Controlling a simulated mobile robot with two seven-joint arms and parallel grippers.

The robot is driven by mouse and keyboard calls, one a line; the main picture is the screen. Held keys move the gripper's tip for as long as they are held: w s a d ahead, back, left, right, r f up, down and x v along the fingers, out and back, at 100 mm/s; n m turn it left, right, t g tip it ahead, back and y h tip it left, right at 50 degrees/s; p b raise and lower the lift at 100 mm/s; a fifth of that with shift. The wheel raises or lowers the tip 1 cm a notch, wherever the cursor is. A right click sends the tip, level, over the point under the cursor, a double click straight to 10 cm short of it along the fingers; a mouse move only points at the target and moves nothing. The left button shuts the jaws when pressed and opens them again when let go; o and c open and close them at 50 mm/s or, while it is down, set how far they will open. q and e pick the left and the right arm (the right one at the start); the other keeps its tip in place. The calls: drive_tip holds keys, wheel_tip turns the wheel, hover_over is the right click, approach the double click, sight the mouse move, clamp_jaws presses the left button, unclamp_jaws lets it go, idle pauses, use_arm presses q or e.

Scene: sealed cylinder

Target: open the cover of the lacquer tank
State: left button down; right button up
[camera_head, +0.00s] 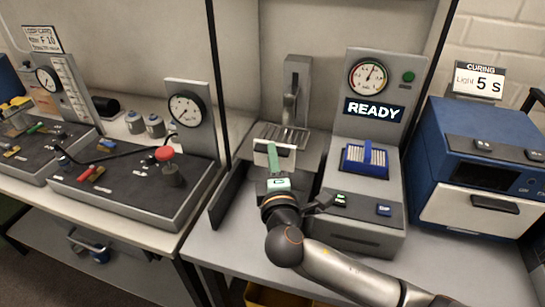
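My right gripper (276,168) reaches in from the bottom right, over the grey station in the middle. Its fingers overlap a pale, flat rectangular piece (287,157) in front of a slotted grey part (291,138). I cannot tell whether they touch it or whether they are open or shut. A grey upright post (297,80) with a lever-like part stands behind. No label marks the lacquer tank; this middle station may be it, but I cannot tell for sure. The gripper and wrist hide part of the station. My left gripper is not in view.
Right of the gripper stands a grey machine (360,212) with a gauge, a READY display (374,109) and a blue ribbed block (366,160). A blue curing box (455,150) is at far right. A gauge console with a red knob (165,154) is at left.

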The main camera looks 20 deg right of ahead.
clamp_jaws()
idle(1.1)
